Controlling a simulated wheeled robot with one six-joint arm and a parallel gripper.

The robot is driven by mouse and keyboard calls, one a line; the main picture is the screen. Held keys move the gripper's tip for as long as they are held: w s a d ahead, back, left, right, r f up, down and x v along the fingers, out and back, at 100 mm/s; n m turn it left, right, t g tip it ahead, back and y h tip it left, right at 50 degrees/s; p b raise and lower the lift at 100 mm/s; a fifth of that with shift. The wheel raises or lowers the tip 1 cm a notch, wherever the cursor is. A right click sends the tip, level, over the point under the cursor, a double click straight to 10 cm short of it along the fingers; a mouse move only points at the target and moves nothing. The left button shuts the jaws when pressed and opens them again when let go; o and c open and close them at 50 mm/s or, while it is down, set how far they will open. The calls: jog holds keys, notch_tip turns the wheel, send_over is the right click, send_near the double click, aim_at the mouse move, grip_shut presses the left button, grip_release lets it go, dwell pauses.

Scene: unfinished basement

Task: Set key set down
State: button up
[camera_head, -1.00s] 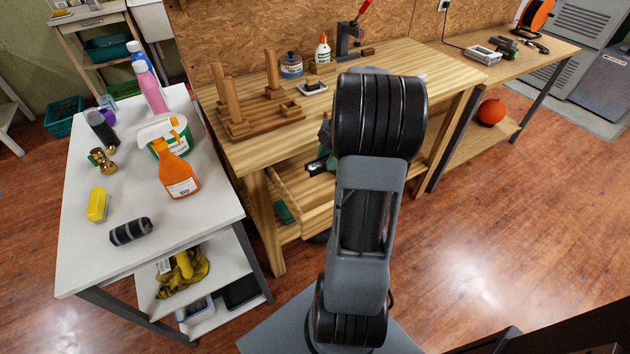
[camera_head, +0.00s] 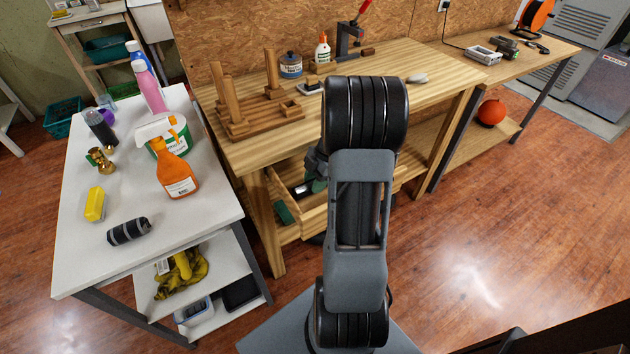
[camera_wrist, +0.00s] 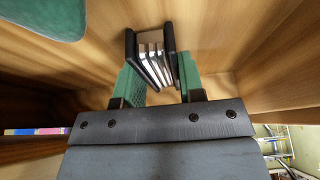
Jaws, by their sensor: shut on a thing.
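The key set (camera_wrist: 154,62) is a folding set with black side plates and several silver keys between them. It shows in the wrist view between the green fingers of my gripper (camera_wrist: 160,84), which is shut on it. Wooden drawer walls surround it; I cannot tell whether it touches the drawer floor. In the head view my gripper (camera_head: 313,180) is at the open drawer (camera_head: 313,218) under the wooden workbench, partly hidden by my arm.
A green object (camera_head: 283,212) lies in the drawer's near left part. The workbench top (camera_head: 262,150) is above and behind, with a wooden peg rack (camera_head: 250,124). A white cart (camera_head: 146,235) with bottles stands at the left. Open floor lies at the right.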

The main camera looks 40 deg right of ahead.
jog(key=o, duration=1.1)
jog(key=shift+f, duration=0.1)
jog(key=shift+c, duration=0.2)
jog(key=w+p+v, duration=0.1)
jog(key=v, duration=1)
jog(key=s+a+r+m+t+h, duration=0.1)
jog(key=s+a+m, duration=0.3)
jog(key=a+m, duration=0.4)
jog(key=s+a+r+m+t+h, duration=0.1)
jog(key=s+a+m, duration=0.4)
jog(key=a, duration=1)
jog(key=shift+r+m+h, duration=0.55)
jog(key=shift+m+h, duration=0.75)
jog(key=shift+m, duration=0.5)
